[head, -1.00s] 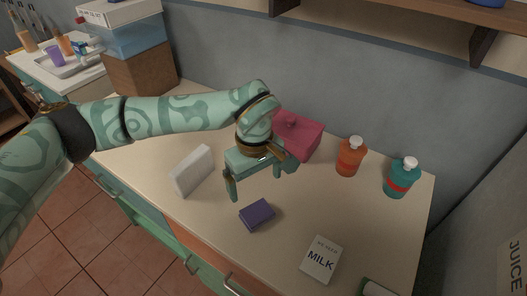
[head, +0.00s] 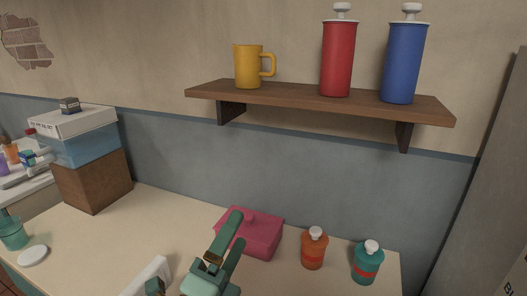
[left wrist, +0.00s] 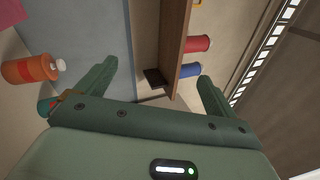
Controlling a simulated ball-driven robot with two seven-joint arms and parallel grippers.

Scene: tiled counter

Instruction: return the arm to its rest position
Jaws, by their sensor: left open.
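My left gripper (head: 235,230) shows at the bottom middle of the head view, its green fingers pointing up in front of the pink box. It is open, with nothing between the fingers. In the left wrist view the gripper (left wrist: 158,75) also shows its two fingers spread apart, with the shelf and wall beyond them. Most of my left arm is out of the head view. My right gripper is not in view.
A shelf (head: 300,96) holds a yellow mug (head: 248,68), a red bottle (head: 337,60) and a blue bottle (head: 402,62). On the counter are a pink box (head: 262,236), an orange bottle (head: 314,250), a teal bottle (head: 367,264) and a brown box (head: 92,180).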

